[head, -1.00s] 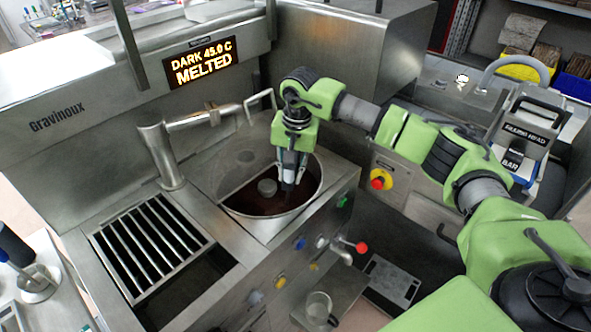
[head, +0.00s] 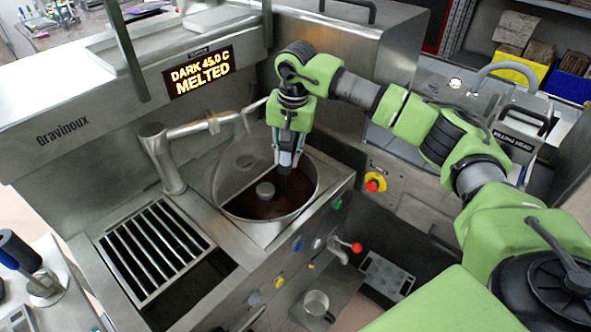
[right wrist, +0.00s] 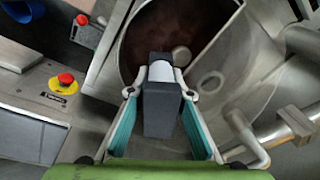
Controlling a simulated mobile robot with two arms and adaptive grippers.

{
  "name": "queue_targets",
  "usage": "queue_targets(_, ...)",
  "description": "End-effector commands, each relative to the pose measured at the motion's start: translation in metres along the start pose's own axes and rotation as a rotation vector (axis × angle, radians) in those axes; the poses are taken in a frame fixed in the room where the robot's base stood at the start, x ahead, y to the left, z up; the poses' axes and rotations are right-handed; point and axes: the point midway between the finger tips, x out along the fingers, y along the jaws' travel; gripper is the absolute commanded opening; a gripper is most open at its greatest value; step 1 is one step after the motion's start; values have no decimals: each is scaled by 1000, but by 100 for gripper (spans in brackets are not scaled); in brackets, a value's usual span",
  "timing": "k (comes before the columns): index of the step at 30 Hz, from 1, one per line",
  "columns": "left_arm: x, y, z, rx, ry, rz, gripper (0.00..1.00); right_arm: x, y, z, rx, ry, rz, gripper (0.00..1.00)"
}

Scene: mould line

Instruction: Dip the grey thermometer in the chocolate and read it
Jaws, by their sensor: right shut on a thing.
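My right gripper (head: 287,155) is shut on the grey thermometer, a dark grey block (right wrist: 163,108) with a pale round end, seen between the fingers in the right wrist view. In the head view the thermometer (head: 285,160) points down over the bowl of dark chocolate (head: 250,207). I cannot tell whether its tip touches the chocolate. Its readout face cannot be made out. The steel bowl's rim (head: 316,198) surrounds the chocolate, and a round hub (head: 265,190) stands in it. A lit display (head: 200,72) reads "DARK 45.0 C MELTED". My left gripper is not in view.
A steel spout pipe (head: 190,125) stands left of the bowl, and a clear guard (head: 236,160) rises at its back left. A slotted grate (head: 155,248) lies at the front left. A red emergency button (head: 373,183) and a red-knobbed lever (head: 356,247) are to the right.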

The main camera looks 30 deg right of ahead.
Motion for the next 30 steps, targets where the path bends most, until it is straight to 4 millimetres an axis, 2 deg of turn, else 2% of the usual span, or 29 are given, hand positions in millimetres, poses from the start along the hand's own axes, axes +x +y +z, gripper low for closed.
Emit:
queue_targets(1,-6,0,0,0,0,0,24,-9,-1,-1,0,1,-1,0)
queue_targets(18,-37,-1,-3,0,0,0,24,-64,-7,-4,0,1,0,0)
queue_targets(22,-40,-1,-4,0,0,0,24,-70,-7,-4,0,0,0,0)
queue_targets(30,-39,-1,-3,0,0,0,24,-70,-7,-4,0,0,0,0)
